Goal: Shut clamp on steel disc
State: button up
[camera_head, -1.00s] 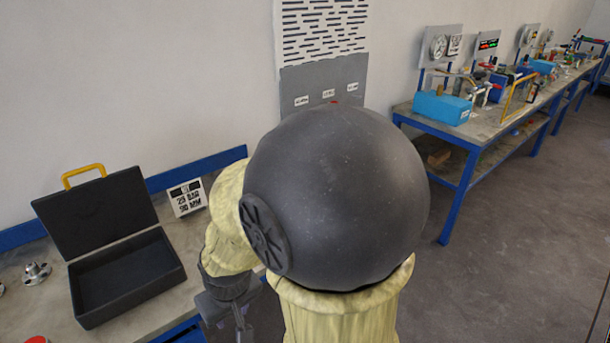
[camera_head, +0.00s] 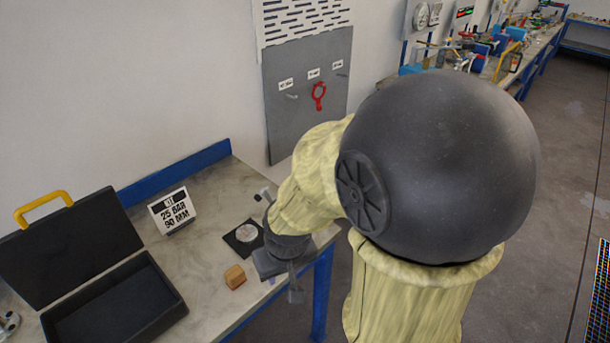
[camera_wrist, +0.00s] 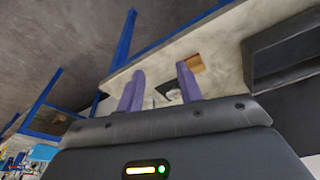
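A pale round disc (camera_head: 246,232), likely the steel disc, lies on a small black square pad on the bench, left of my wrist in the head view. A red ring-shaped piece with a handle (camera_head: 318,95) hangs on the grey wall panel; I cannot tell whether it is the clamp. My gripper (camera_wrist: 160,88) is open, its two purple fingers apart with nothing held between them. In the head view it hangs near the bench's front right edge, partly hidden by my arm. A small white and dark patch shows beyond the fingers, too small to identify.
A wooden cube (camera_head: 235,277) sits near the bench edge; it also shows in the wrist view (camera_wrist: 195,63). An open black case (camera_head: 165,290) lies at left. A sign (camera_head: 172,211) reads 25 BAR 90 MM. The bench (camera_head: 205,240) is clear between case and pad.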

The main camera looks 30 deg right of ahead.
jog(key=shift+o, duration=1)
jog(key=shift+w+d, duration=0.1)
jog(key=shift+w, duration=0.05)
jog(key=w+d+f+m+t+b, duration=0.2)
jog(key=w+d+t+b, duration=0.3)
jog(key=w, duration=0.5)
jog(key=w+d+f+m+t+b, duration=0.2)
jog(key=w+d+m+t+b, duration=0.1)
jog(key=w+d, duration=0.55)
jog(key=w+d+f+m+t+b, duration=0.25)
jog(key=w+d+b, duration=0.2)
jog(key=w, duration=0.65)
jog(key=s+d+f+m+t+y+b, duration=0.1)
jog(key=s+d+f+t+y+b, duration=0.3)
jog(key=d+f+y+b, duration=0.3)
jog(key=s+d+f+y, duration=0.1)
jog(key=d+f+y, duration=0.1)
jog(key=d+y, duration=0.2)
jog(key=shift+f+y+b, duration=0.3)
jog(key=shift+f, duration=0.1)
